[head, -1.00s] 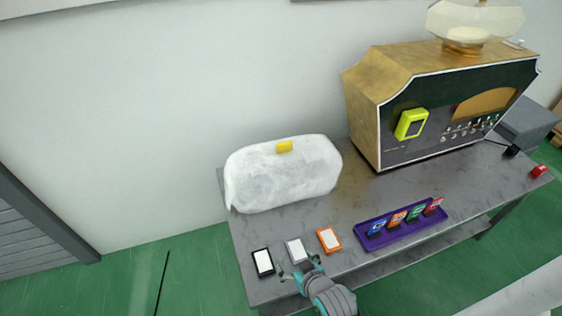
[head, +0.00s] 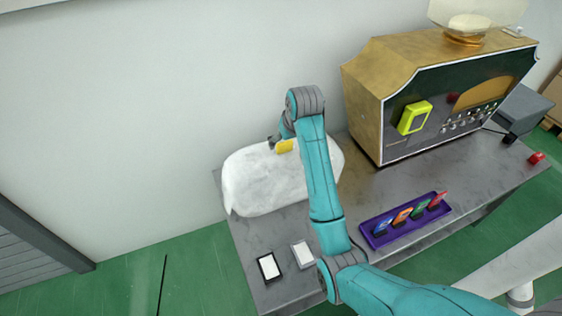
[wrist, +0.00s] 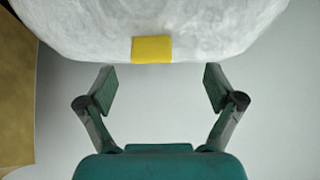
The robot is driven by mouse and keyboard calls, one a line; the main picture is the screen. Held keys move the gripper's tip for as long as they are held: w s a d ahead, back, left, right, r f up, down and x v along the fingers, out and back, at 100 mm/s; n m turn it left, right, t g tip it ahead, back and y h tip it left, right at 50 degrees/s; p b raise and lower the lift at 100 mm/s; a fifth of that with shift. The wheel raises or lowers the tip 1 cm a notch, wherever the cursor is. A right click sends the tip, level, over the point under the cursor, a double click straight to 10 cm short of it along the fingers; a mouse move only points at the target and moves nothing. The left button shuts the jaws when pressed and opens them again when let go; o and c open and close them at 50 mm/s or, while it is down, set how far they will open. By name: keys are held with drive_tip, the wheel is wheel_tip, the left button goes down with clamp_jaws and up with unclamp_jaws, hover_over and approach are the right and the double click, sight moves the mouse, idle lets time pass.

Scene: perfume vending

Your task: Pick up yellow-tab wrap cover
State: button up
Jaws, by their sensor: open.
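The white wrap cover (head: 255,180) is a bulky, rounded, crinkled bundle on the left end of the grey table. Its yellow tab (head: 285,146) is on its upper back edge. In the wrist view the yellow tab (wrist: 152,49) lies between the lines of my two fingers, just beyond their tips, with the white cover (wrist: 90,18) behind it. My gripper (wrist: 158,88) is open and empty, its fingers spread wider than the tab. In the head view my gripper (head: 276,143) is at the tab, partly hidden by my arm. What the cover encloses is hidden.
A gold and dark green machine (head: 400,95) stands to the right, with a yellow-green device on its front. A purple tray (head: 405,222) with several coloured cards is in front of it. Two framed cards, black (head: 268,267) and white (head: 303,254), lie at the near left. A wall is behind.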

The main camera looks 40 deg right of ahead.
sight(285, 143)
drive_tip(key=w, duration=0.1)
drive_tip(key=w+d+f, duration=0.1)
drive_tip(key=w+d, duration=0.1)
drive_tip(key=shift+f+g, duration=0.3)
drive_tip(key=x, duration=0.4)
drive_tip(key=shift+s+f, duration=0.3)
drive_tip(key=shift+f, duration=0.05)
drive_tip(key=shift+w+f, duration=0.2)
drive_tip(key=shift+f, duration=0.3)
drive_tip(key=c, duration=1.7)
drive_tip(key=shift+r, duration=0.15)
